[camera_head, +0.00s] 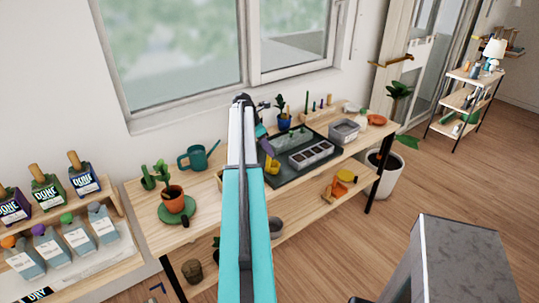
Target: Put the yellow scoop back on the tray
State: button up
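A yellow thing that looks like the scoop (272,166) shows just right of my arm, at the left part of the dark tray (291,140) on the wooden bench. My gripper (268,153) points down right above it, small and dark in the picture. I cannot tell whether its fingers are apart or closed, or whether they touch the yellow thing. I also cannot tell whether the yellow thing rests on the tray or hangs over it. My arm hides the bench to the left of the tray. A seedling insert (311,153) with several dark cells sits in the tray.
A teal watering can (196,157) and a potted cactus (173,199) stand left of my arm. A blue pot (284,123) stands behind the tray, a clear grey box (344,130) to its right. Orange and yellow items (346,176) lie on the lower shelf.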

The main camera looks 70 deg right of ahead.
jog(key=b+v, duration=0.1)
jog(key=v, duration=0.7)
jog(key=shift+r, duration=0.1)
dwell(0.7)
